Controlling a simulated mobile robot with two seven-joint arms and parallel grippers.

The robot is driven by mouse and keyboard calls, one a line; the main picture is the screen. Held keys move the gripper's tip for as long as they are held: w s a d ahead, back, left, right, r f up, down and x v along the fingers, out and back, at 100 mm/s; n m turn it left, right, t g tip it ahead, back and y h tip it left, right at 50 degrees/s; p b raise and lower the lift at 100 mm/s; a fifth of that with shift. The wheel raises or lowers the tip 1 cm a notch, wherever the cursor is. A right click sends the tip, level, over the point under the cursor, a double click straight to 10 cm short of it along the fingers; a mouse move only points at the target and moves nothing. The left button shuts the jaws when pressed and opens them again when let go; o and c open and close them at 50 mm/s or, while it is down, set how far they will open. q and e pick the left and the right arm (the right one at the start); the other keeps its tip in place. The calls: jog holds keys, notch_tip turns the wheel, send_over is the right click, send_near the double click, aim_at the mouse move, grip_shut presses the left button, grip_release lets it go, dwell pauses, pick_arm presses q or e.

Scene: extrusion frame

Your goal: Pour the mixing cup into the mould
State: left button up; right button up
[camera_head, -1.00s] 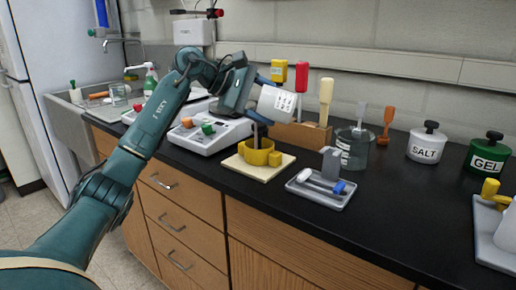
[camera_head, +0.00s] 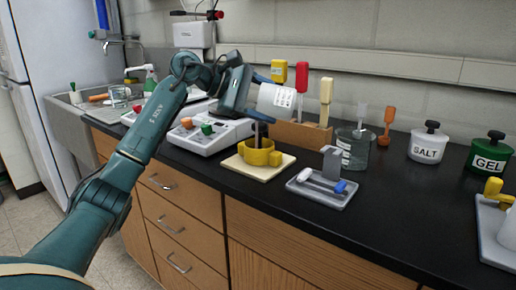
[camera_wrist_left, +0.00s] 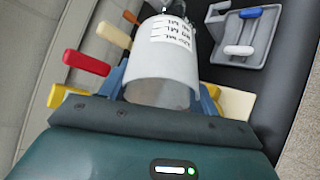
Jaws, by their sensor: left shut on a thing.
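The mixing cup (camera_head: 277,98) is white with dark markings. It lies tilted on its side above the mould. My left gripper (camera_head: 263,98) is shut around it; in the left wrist view the blue fingers of the gripper (camera_wrist_left: 165,88) clasp both sides of the cup (camera_wrist_left: 160,68). The mould (camera_head: 262,158) is a yellow ring on a cream board (camera_head: 247,171). A thin dark vertical strip, which looks like a stream, shows between the cup and the mould. The mould's inside is mostly hidden. My right gripper is not in view.
A wooden rack (camera_head: 302,137) with coloured tools stands behind. A grey tray (camera_head: 320,198) lies right of the mould, a clear beaker (camera_head: 357,152) beyond it. A white device (camera_head: 208,142) stands to the left. Salt (camera_head: 427,145) and gel (camera_head: 487,155) jars stand right.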

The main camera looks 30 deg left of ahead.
pick_arm(q)
jog(key=shift+s+a+f+t+h+b, duration=0.15)
jog(key=shift+f+t+h+b, duration=0.2)
jog(key=shift+b, duration=0.8)
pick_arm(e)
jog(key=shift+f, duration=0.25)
pick_arm(q)
jog(key=shift+f+h+b, duration=0.15)
jog(key=shift+h+b, duration=0.1)
jog(key=shift+b, duration=0.15)
jog(key=shift+a+f+b, duration=0.1)
jog(key=shift+f+b, duration=0.05)
jog(key=shift+b, duration=0.2)
jog(key=shift+t+b, duration=0.35)
jog(key=shift+n+h, duration=0.3)
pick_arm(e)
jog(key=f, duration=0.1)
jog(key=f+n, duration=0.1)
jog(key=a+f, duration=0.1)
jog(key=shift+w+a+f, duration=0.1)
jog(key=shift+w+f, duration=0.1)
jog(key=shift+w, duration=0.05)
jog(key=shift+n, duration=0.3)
